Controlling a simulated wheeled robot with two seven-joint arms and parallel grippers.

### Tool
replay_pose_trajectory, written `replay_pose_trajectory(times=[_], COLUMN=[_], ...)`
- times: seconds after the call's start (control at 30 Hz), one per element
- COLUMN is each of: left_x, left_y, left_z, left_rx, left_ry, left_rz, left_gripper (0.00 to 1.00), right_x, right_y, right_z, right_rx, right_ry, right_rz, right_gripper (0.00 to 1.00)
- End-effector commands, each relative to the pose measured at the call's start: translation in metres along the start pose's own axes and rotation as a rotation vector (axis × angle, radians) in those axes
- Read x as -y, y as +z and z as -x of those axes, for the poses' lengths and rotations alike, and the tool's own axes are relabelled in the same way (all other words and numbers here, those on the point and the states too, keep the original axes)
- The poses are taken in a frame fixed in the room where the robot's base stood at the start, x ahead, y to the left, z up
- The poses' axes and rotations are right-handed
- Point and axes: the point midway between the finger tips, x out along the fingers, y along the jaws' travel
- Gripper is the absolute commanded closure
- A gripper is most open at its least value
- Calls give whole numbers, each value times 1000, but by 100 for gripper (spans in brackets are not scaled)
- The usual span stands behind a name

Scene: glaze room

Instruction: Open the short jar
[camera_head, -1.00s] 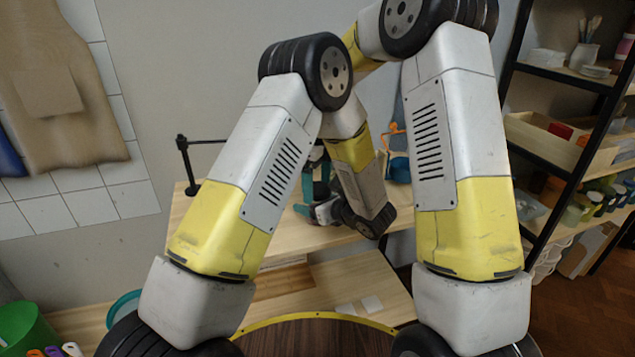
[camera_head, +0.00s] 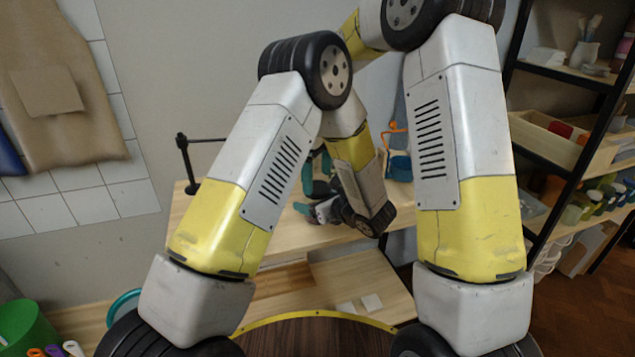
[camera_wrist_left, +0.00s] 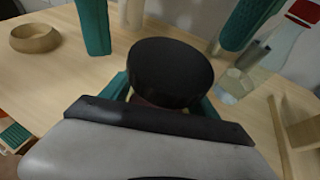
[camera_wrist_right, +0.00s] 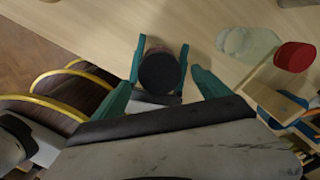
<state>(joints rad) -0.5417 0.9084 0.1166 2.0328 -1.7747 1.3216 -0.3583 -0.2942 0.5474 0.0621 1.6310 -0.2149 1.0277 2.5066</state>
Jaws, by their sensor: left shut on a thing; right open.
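The short jar has a round black lid (camera_wrist_left: 170,72); the lid also shows in the right wrist view (camera_wrist_right: 160,72). My left gripper (camera_wrist_left: 162,98) is shut on the jar below the lid, its teal fingers on either side. The jar's body is mostly hidden under the lid. My right gripper (camera_wrist_right: 162,80) is open, its teal fingers spread wide to either side of the lid with gaps between. In the head view my right gripper (camera_head: 317,171) shows behind my arm links, and the jar is hidden.
A clear bottle with a red cap (camera_wrist_left: 306,12) stands right of the jar in the left wrist view. A wooden ring-shaped bowl (camera_wrist_left: 34,38) sits at the left on the table. A wooden tray (camera_wrist_right: 285,92) lies near the bottle. Shelves (camera_head: 560,85) stand at the right.

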Motion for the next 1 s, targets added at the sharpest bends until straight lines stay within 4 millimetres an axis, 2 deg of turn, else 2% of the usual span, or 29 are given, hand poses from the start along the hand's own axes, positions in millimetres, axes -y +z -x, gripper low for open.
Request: replay_pose_trajectory(times=[0.13, 0.4, 0.43, 0.53, 0.87, 1.0], left_x=[0, 0, 0, 0, 0, 1], left_y=[1, 1, 1, 1, 0, 1], left_z=[0, 0, 0, 0, 1, 16], left_rx=[2, 2, 2, 1, 0, 1], left_ry=[0, 0, 0, 0, -1, -4], left_rz=[1, 1, 1, 1, 0, 0], left_gripper=[100, 100, 27, 7, 6, 6], right_x=[0, 0, 0, 0, 0, 0], right_y=[0, 0, 0, 0, 0, 0], right_z=[16, 19, 19, 19, 19, 19], right_rx=[1, 0, 0, 0, 0, 0], right_ry=[0, 1, 1, 1, 1, 1], right_rz=[-1, -1, -1, -1, -1, -1], right_gripper=[13, 13, 13, 13, 13, 13])
